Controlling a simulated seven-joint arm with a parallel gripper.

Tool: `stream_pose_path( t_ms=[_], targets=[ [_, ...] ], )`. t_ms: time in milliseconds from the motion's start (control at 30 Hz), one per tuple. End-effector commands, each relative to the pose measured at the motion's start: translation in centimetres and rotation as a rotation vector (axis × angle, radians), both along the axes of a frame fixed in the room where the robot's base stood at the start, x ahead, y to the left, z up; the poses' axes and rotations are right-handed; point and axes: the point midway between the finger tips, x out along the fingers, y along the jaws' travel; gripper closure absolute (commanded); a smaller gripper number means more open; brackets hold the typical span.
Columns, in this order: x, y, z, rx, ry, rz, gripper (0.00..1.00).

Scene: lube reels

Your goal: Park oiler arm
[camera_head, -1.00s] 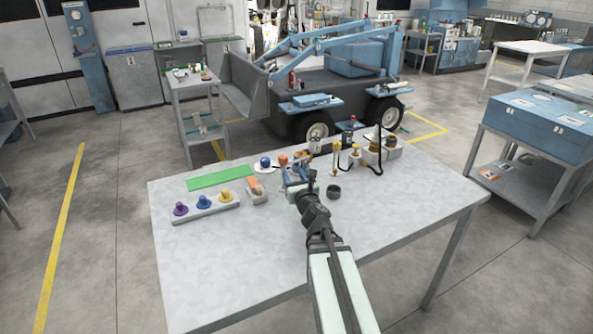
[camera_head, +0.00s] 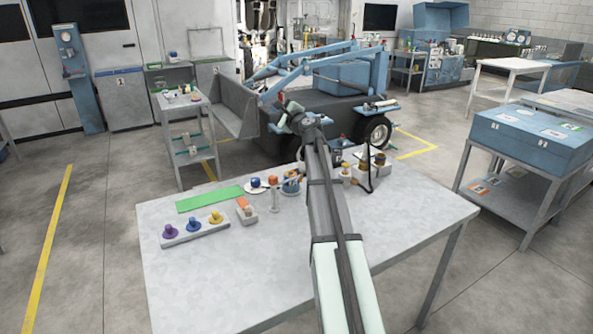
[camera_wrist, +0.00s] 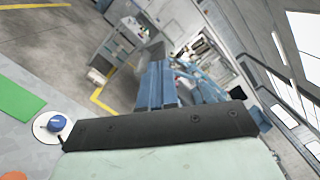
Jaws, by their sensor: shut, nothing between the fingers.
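A thin black bent arm (camera_head: 369,172), possibly the oiler arm, stands among small brown and yellow parts (camera_head: 361,167) at the right back of the grey table. My own arm covers part of this group, so how the bent arm is seated cannot be told. My gripper (camera_head: 284,118) is raised above the table's back edge, small and partly hidden by my wrist. It is shut and holds nothing, apart from the black bent arm. In the wrist view a dark bar and a pale green part of mine fill the bottom; no fingertips show there.
The table (camera_head: 215,275) is bare in front. At its left lie a green mat (camera_head: 209,199), a pale rail (camera_head: 195,231) with purple, blue and yellow knobs, and an orange-topped block (camera_head: 246,212). A blue knob (camera_wrist: 57,123) sits on a white disc. A blue machine (camera_head: 345,75) stands behind.

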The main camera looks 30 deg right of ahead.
Motion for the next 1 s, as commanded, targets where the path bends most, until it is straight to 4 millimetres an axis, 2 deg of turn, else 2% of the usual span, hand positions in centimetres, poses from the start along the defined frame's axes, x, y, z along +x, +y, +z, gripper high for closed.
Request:
stream_pose_path(
  t_ms=[33,167,267,367,467,600,700,833,1000],
  targets=[
    [1.8,-0.3,0.6,-0.127,0.036,0.025,1.0],
    [4.0,-0.5,-0.3,-0.473,0.156,0.106,1.0],
    [5.0,-1.1,-1.9,-0.74,0.265,0.188,1.0],
    [5.4,-2.2,-4.5,-1.0,0.387,0.297,1.0],
    [4.6,-3.6,-7.4,-1.252,0.511,0.44,1.0],
    [1.9,-5.3,-10.6,-1.539,0.652,0.683,1.0],
    [-0.3,-6.0,-12.0,-1.68,0.702,0.858,1.0],
    [-2.3,-6.0,-13.0,-1.794,0.689,1.054,1.0],
    [-3.3,-5.6,-13.4,-1.889,0.602,1.204,1.0]
  ],
)
